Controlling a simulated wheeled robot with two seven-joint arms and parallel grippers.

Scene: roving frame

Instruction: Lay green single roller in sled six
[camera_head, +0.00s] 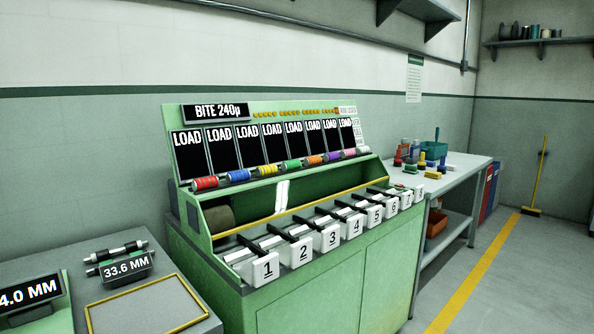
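A green machine (183,215) stands against the wall with a row of colored rolls along its upper ledge. The green roll (292,165) sits between the yellow and orange ones; I cannot tell if it is the single roller. White numbered sleds line the machine's front. Sled six (393,208) is toward the right end, between sled five (376,216) and sled seven (406,200). Its interior is too small to make out. Neither of my grippers is in view.
A grey bench (75,262) at left bears a 33.6 MM display (127,267) and an empty yellow-rimmed tray (148,328). Floor right of the machine is open.

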